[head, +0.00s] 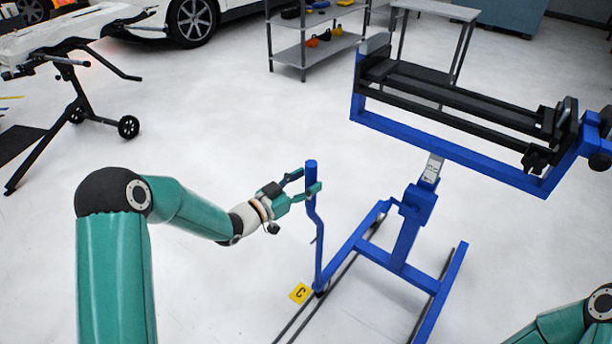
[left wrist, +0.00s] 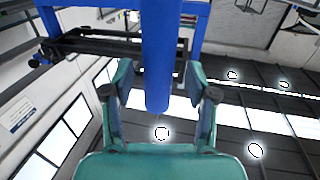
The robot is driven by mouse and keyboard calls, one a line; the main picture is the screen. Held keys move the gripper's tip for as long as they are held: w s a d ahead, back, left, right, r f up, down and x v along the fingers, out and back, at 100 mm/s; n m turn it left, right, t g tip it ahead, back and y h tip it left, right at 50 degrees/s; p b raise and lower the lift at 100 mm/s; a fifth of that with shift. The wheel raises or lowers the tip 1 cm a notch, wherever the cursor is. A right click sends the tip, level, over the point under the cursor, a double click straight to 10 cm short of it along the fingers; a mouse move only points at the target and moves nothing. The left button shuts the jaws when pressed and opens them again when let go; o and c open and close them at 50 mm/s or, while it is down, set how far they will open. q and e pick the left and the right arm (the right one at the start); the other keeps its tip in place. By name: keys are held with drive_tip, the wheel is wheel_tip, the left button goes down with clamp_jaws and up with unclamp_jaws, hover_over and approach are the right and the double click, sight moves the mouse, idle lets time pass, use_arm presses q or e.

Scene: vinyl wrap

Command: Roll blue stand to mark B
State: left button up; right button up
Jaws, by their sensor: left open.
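The blue stand (head: 407,228) is a wheeled frame with a black roller cradle on top, right of centre in the head view. A blue upright handle post (head: 312,215) rises from its near left end. My left gripper (head: 305,184) is open, with its fingers on either side of the post near its top. In the left wrist view the post (left wrist: 160,60) stands between the two open fingers (left wrist: 160,90); contact cannot be told. A yellow floor mark reading C (head: 300,293) lies at the post's foot. Mark B is not in view. My right gripper is out of view.
A black stand with wheels (head: 75,110) holds a pale panel at the upper left. A grey shelf (head: 303,52) and a grey table (head: 440,10) stand at the back, near a white car (head: 190,18).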

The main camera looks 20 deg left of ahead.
use_arm(q)
drive_tip(key=shift+x, duration=1.1)
